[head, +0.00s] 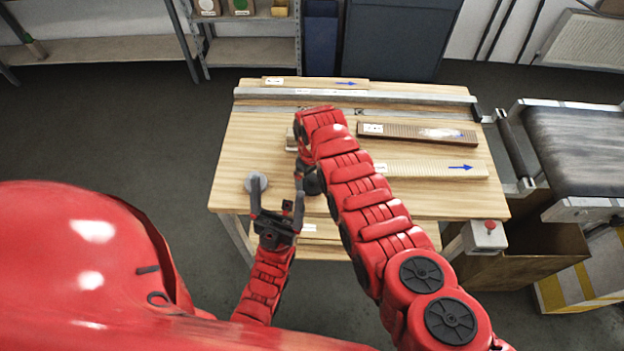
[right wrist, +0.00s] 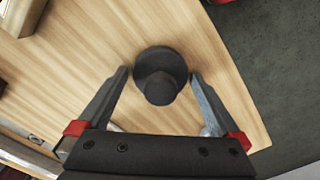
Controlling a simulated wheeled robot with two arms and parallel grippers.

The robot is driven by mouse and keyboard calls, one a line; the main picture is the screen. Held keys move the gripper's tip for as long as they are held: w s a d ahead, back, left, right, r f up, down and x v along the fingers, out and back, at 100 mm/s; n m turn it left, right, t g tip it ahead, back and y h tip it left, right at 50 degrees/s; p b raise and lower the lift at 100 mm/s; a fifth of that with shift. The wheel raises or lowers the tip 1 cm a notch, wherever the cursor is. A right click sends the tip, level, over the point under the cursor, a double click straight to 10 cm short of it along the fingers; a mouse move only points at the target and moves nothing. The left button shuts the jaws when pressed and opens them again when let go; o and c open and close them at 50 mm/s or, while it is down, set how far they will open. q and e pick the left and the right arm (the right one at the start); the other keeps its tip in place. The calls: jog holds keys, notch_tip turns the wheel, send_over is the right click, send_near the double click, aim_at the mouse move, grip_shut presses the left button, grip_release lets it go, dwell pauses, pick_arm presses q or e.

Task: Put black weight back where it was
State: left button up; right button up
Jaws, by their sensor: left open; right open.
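The black weight (head: 312,182) stands on the wooden table near its front edge, partly hidden by my right arm in the head view. In the right wrist view the black weight (right wrist: 160,72) shows whole, a round base with a narrower knob. My right gripper (right wrist: 160,76) is open, with one fingertip on each side of the weight and a gap visible on both sides. My left gripper (head: 277,184) is open and empty at the table's front edge, between a grey round weight (head: 256,181) and the black weight.
The wooden table (head: 245,140) carries slatted boards with blue arrows, a dark board (head: 425,133) and a long metal rail (head: 400,95). A conveyor (head: 580,145) stands to the right. A red button (head: 490,225) is at the front right corner.

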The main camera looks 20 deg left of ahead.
aim_at(312, 176)
jog(key=shift+r, duration=0.3)
jog(key=shift+w+r, duration=0.1)
jog(key=shift+r, duration=0.35)
jog(key=shift+r+b, duration=0.55)
jog(key=shift+r, duration=0.2)
notch_tip(312, 176, up, 5)
jog(key=shift+r+b, duration=0.1)
jog(key=shift+b, duration=1.1)
notch_tip(312, 176, up, 4)
jog(key=shift+f+p, duration=0.2)
jog(key=shift+p, duration=0.9)
jog(key=shift+r, duration=0.3)
